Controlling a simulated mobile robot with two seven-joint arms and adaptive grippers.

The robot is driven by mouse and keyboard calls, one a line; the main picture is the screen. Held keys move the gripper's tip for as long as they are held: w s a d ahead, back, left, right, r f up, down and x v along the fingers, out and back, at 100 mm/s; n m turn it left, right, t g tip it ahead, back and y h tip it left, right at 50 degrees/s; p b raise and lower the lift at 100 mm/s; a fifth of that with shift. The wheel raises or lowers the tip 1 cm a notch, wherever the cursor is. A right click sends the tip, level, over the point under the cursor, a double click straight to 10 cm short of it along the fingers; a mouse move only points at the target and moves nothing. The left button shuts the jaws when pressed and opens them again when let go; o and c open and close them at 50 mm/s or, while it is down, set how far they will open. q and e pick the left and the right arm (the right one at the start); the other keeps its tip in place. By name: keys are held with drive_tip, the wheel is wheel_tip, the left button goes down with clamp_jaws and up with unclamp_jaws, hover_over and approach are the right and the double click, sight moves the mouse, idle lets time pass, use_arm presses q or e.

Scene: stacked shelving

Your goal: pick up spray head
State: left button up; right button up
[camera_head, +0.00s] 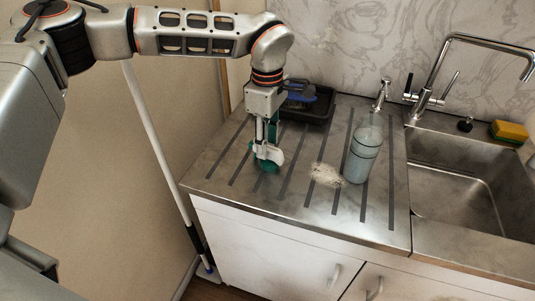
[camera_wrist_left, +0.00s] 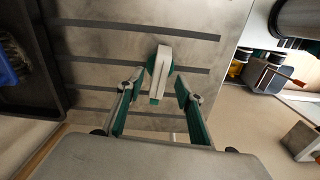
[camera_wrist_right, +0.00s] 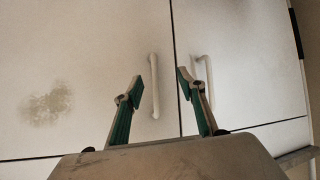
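The spray head (camera_head: 267,163), white and green, lies on the ribbed metal drainboard near its left end. In the left wrist view the spray head (camera_wrist_left: 161,72) sits just beyond and roughly between the fingertips. My left gripper (camera_head: 268,142) points down over it and partly hides it in the head view. In its wrist view the left gripper (camera_wrist_left: 158,90) is open, with a gap on both sides of the spray head. My right gripper (camera_wrist_right: 158,86) is open and empty, facing white cabinet doors.
A black tray (camera_head: 322,106) with a blue brush is behind. The sink (camera_head: 465,178) and faucet are further right.

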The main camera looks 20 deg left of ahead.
use_arm(q)
drive_tip(key=shift+f, duration=1.15)
drive_tip(key=shift+f, duration=0.25)
drive_tip(key=c, duration=1)
